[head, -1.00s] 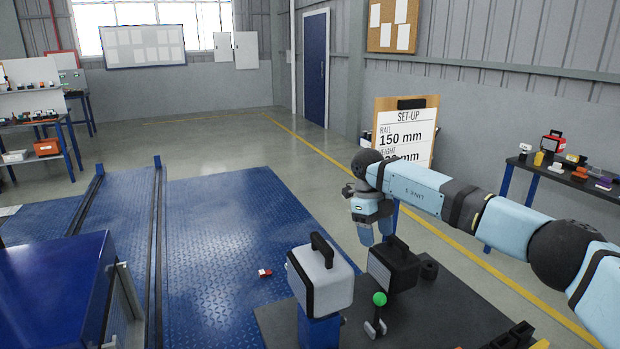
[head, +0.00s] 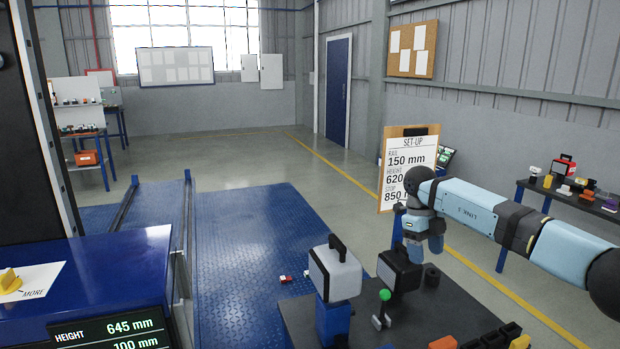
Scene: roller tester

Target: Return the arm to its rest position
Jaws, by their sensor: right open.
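My right arm (head: 490,215) comes in from the right edge, pale blue with dark joints. My right gripper (head: 426,242) hangs at its end, pointing down, open, with nothing seen between its fingers. It is in front of the set-up board and above the dark-faced box (head: 399,268) on the dark mat. I cannot tell how far above the box it is. My left gripper is not in view.
A white box with a handle (head: 335,273) stands on a blue block. A green-knobbed lever (head: 384,296) is near it on the mat (head: 297,318). The set-up board (head: 400,160) stands behind. A blue cabinet (head: 110,262) with a display (head: 112,332) fills the lower left.

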